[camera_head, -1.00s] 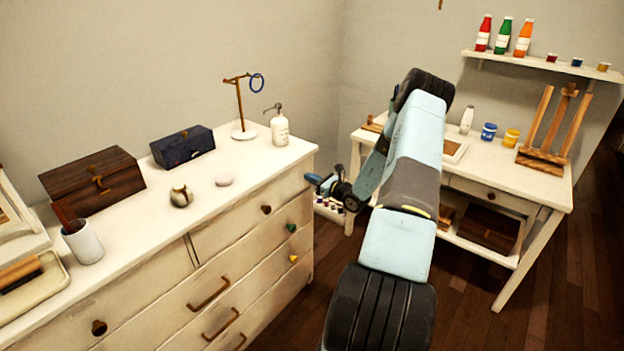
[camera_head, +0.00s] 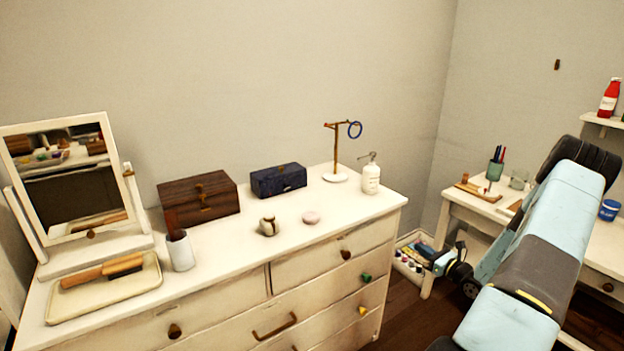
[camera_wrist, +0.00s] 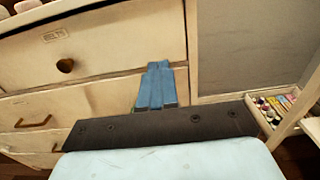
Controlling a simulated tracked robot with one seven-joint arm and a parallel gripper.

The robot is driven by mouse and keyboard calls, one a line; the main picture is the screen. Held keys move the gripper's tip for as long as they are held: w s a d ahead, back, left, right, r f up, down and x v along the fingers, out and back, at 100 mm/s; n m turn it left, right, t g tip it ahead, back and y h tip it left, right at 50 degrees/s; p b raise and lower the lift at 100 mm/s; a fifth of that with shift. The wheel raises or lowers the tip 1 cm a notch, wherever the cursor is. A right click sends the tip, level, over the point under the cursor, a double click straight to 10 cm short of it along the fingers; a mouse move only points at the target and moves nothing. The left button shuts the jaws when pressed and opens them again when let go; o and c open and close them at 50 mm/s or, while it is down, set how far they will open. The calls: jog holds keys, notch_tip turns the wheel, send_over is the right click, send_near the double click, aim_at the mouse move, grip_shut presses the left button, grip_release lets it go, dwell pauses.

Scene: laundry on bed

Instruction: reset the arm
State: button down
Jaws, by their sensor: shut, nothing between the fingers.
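My arm (camera_head: 535,250), light blue with dark grey bands, is folded at the right of the head view. My gripper (camera_head: 441,262) is beyond it, low between the dresser and the desk. In the wrist view my gripper (camera_wrist: 157,68) shows its blue fingers pressed together with nothing between them. They point toward the right end of the drawer fronts; I cannot tell the exact gap. The white dresser (camera_head: 228,290) stands left of the gripper. In the wrist view its drawer front (camera_wrist: 105,45) has a small label and a dark knob.
The white desk (camera_head: 457,208) is at the right, partly behind my arm. A box of small paint pots (camera_wrist: 268,106) lies low beside it. The dresser top holds a mirror (camera_head: 70,180), a wooden box (camera_head: 198,200), a ring stand (camera_head: 336,150) and a pump bottle (camera_head: 371,180).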

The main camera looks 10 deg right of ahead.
jog(key=s+a+r+n+g+y, duration=0.25)
jog(key=a+r+n+g, duration=0.55)
jog(key=a+r, duration=0.4)
jog(key=s+a+r+n+g+y, duration=0.2)
jog(key=s+a+r+n+g, duration=0.25)
jog(key=a+r+n, duration=0.7)
jog(key=s+a+r+n+h, duration=0.2)
jog(key=s+r+n+h, duration=0.1)
jog(key=s+r, duration=0.3)
jog(key=s+a+r+n+t+h, duration=0.1)
jog(key=s+r+n+h, duration=0.3)
jog(key=s, duration=0.6)
jog(key=s+a+r+n+h, duration=0.4)
jog(key=s+r, duration=0.3)
jog(key=s, duration=0.2)
jog(key=shift+r+n, duration=0.4)
jog(key=shift+n, duration=0.15)
jog(key=shift+t, duration=0.25)
